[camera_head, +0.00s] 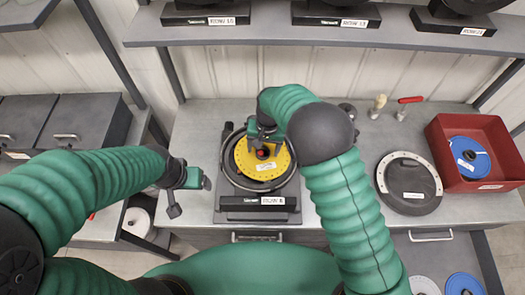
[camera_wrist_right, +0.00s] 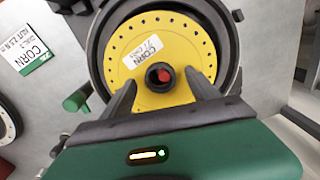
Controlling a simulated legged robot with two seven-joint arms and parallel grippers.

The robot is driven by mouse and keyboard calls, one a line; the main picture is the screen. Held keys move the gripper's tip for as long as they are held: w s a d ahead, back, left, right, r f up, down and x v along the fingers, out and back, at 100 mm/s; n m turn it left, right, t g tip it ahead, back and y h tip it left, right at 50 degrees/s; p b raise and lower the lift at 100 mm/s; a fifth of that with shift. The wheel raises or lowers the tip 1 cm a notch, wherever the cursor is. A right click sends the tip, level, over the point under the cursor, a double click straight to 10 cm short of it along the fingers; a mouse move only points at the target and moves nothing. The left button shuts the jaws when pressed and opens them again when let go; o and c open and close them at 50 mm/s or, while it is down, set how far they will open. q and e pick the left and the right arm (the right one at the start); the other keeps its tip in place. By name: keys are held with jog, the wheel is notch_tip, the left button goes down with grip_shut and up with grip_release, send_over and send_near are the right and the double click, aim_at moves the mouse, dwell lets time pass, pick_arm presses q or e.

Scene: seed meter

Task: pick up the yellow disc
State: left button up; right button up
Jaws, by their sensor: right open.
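The yellow disc (camera_head: 248,160) sits inside the round dark housing of the seed meter (camera_head: 229,181) on the workbench. It has a ring of small holes, a white label reading CORN and a dark hub with a red centre. In the right wrist view the yellow disc (camera_wrist_right: 120,73) lies just ahead of my right gripper (camera_wrist_right: 165,85). Its two dark fingers are open, one on each side of the hub, and appear to be over the disc's face. Whether they touch it I cannot tell. My left gripper (camera_head: 190,187) is over the bench's left side, away from the disc; its jaws are unclear.
A dark round cover (camera_head: 408,203) lies right of the meter. A red bin (camera_head: 455,132) holding a blue disc (camera_head: 470,150) stands at the far right. A shelf (camera_head: 270,36) runs above.

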jog(key=shift+a+f, duration=0.2)
jog(key=shift+f, duration=0.85)
jog(key=shift+d, duration=0.15)
jog(key=c, duration=1.4)
